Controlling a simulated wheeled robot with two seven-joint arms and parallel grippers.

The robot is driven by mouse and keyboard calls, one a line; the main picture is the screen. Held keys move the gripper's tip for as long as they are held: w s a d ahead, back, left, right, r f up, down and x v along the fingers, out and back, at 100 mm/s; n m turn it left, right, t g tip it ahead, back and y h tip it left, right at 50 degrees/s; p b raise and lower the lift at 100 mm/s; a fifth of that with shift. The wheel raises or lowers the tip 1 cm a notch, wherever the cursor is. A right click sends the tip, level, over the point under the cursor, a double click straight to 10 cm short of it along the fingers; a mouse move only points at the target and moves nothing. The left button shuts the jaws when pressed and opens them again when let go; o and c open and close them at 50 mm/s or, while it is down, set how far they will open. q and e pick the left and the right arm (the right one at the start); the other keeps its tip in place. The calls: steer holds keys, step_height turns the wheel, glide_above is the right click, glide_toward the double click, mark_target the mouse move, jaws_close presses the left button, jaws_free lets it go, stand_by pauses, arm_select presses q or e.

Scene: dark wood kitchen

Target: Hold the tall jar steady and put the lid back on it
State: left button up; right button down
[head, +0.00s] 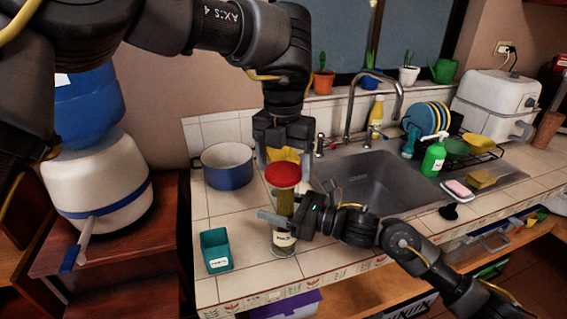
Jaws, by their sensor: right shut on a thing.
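The tall jar (285,240) is clear with a pale label and yellowish-green contents, and stands upright near the counter's front edge. My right gripper (283,219) comes in from the right and is shut on the jar's body. The round red lid (283,174) is at the top of the jar; I cannot tell whether it sits fully on the rim. My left gripper (284,161) points down from above, just over and behind the lid, its fingers spread wide. A yellow thing shows between its fingers; what it is stays unclear.
A blue pot (228,172) stands left of the jar, and a small teal box (216,250) sits at front left. The sink (375,192) with its faucet (372,80) lies to the right. A green soap bottle (434,157) and dish rack (470,148) are farther right.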

arm_select(q)
steer(key=shift+o, duration=1.3)
steer(key=shift+r, duration=0.1)
step_height(320, 180, up, 12)
arm_select(e)
steer(key=shift+c, duration=1.4)
jaws_free()
